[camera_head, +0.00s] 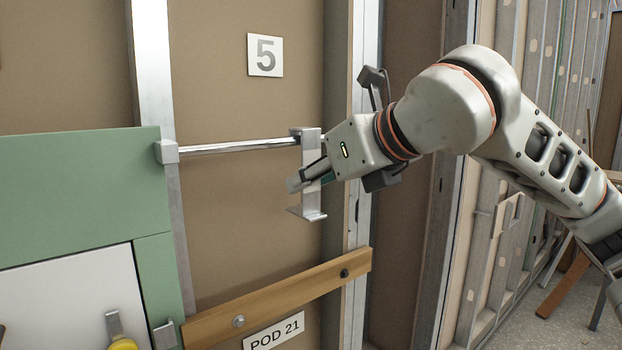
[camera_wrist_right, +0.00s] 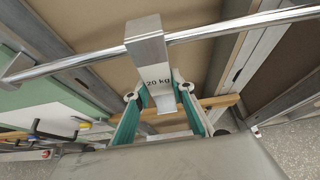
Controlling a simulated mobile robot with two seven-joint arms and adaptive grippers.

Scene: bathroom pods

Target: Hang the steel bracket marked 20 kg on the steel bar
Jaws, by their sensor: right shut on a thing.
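The steel bracket (camera_head: 311,150) is upright at the right end of the visible steel bar (camera_head: 240,146). In the right wrist view the bracket (camera_wrist_right: 147,45) shows its "20 kg" mark, and its top covers a short stretch of the bar (camera_wrist_right: 230,28). The bent top appears to lie over the bar; whether its weight rests there I cannot tell. My right gripper (camera_head: 307,179) is shut on the bracket's upright below the bar, with teal-padded fingers on both sides in the wrist view (camera_wrist_right: 160,108). My left gripper is out of view.
A wooden rail (camera_head: 280,297) crosses the wall below the bracket, with a "POD 21" label (camera_head: 274,333) under it. Green board (camera_head: 75,195) stands at left. A metal stud (camera_head: 358,200) is close to the right of the bracket. A "5" sign (camera_head: 265,55) is above.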

